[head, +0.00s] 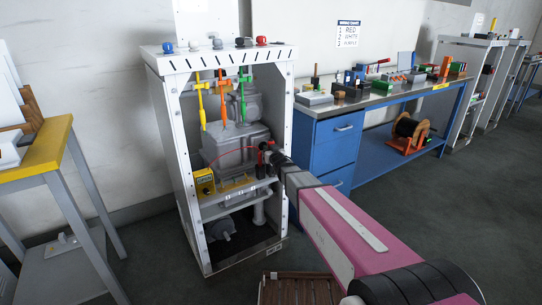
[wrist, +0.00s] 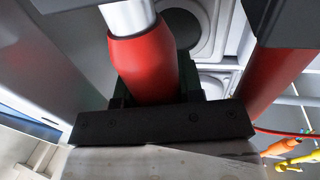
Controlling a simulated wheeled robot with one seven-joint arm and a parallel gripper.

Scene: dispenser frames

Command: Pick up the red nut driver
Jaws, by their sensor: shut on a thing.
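My gripper (head: 267,154) reaches into the open front of the white dispenser frame (head: 292,105), at its right side, and is shut on the red nut driver. In the wrist view the nut driver's tapered red handle (wrist: 143,68) and pale metal shaft show close to the camera, between the dark jaw parts. In the head view the nut driver is mostly hidden by my gripper. A second red cylindrical surface (wrist: 282,85) shows at the right of the wrist view; I cannot tell what it belongs to.
Yellow (head: 201,100), orange (head: 222,100) and green (head: 243,88) drivers hang to the left of my gripper. A yellow meter (head: 204,182) with a red cable is below them. A blue workbench (head: 336,142) stands close on the right. A slatted brown crate (head: 300,290) is on the floor.

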